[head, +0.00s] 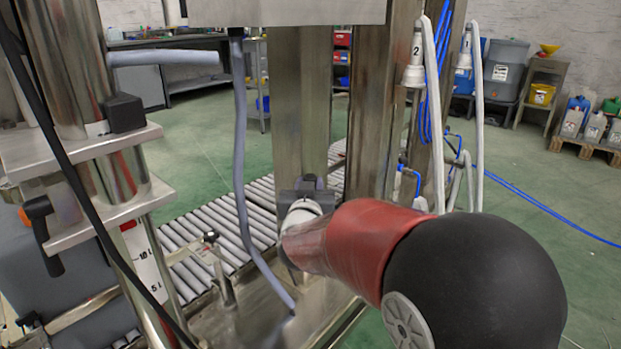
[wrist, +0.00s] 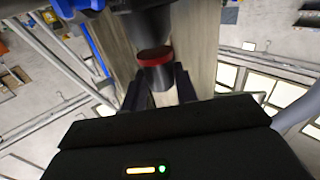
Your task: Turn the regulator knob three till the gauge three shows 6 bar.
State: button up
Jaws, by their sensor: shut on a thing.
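The regulator knob (wrist: 156,77), a small dark grey cylinder with a red ring at its far end, shows in the wrist view below a larger dark body. I cannot read a number on it. My gripper (wrist: 158,86) is shut on the knob, with one dark finger on each side. In the head view my gripper (head: 307,192) is at the steel post, and my red and black arm hides most of it and the knob. No gauge face shows in either view, so its reading cannot be seen.
A steel post (head: 301,110) stands behind my gripper. White fittings marked 2 (head: 414,60) and 1, with pale hoses and blue tubes, hang to the right. A grey hose (head: 240,150) hangs at the left. A roller conveyor (head: 215,225) runs behind. Green floor is open at the right.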

jog(key=shift+a+m+h+p, duration=0.1)
jog(key=shift+m+h+p, duration=0.2)
jog(key=shift+h, duration=0.1)
jog(key=o, duration=1)
jog(key=shift+s+a, duration=0.15)
jog(key=shift+s, duration=1.8)
jog(key=shift+s+a, duration=0.1)
jog(key=shift+s, duration=1.85)
